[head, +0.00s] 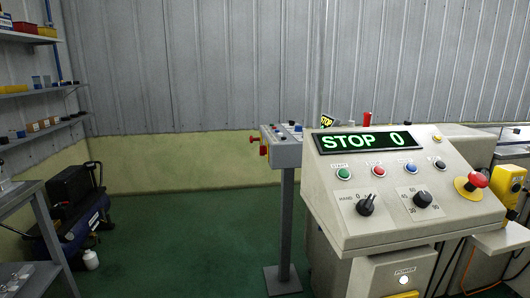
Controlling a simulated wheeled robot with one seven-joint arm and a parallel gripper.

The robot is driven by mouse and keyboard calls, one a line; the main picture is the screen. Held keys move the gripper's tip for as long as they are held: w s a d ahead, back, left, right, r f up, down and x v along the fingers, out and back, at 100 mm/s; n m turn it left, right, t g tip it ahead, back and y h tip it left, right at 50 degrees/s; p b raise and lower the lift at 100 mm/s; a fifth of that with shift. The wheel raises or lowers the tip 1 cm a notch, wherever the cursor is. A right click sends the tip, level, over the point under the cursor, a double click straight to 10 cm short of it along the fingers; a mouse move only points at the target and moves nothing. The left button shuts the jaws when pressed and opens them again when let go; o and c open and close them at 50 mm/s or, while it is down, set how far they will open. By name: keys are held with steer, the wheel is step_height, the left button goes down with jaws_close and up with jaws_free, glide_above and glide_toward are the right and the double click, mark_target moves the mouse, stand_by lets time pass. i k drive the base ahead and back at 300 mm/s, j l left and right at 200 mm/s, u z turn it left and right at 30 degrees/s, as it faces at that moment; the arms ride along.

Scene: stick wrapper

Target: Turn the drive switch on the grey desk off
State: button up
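A light grey sloped control desk (330,222) stands at the right in the head view. No readable label says "drive". A smaller grey desk (288,155) stands on a post behind, its controls too small to read. My gripper is not in view.
The front desk also carries green, red, blue and black buttons and a red mushroom button (477,180) on yellow. A yellow device (508,187) stands at the right. Shelves (42,92) and a compressor (78,212) are at the left. The green floor (185,235) is clear between.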

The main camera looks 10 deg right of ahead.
mark_target(263, 150)
steer(key=i+u, duration=0.1)
steer(key=i, duration=0.85)
steer(key=i+j+z, duration=0.1)
steer(key=i+j, duration=0.4)
steer(key=j, duration=0.2)
steer(key=i+j+z, duration=0.25)
steer(key=i+j, duration=0.2)
steer(key=j, duration=0.3)
steer(key=i+j, duration=0.2)
steer(key=j, duration=0.2)
steer(key=i+j+z, duration=0.15)
steer(key=j, duration=0.25)
steer(key=i+j+z, duration=0.1)
steer(key=i+j, duration=0.15)
steer(key=j, duration=0.2)
steer(key=i+j, duration=0.2)
steer(key=j, duration=0.2)
steer(key=z, duration=0.05)
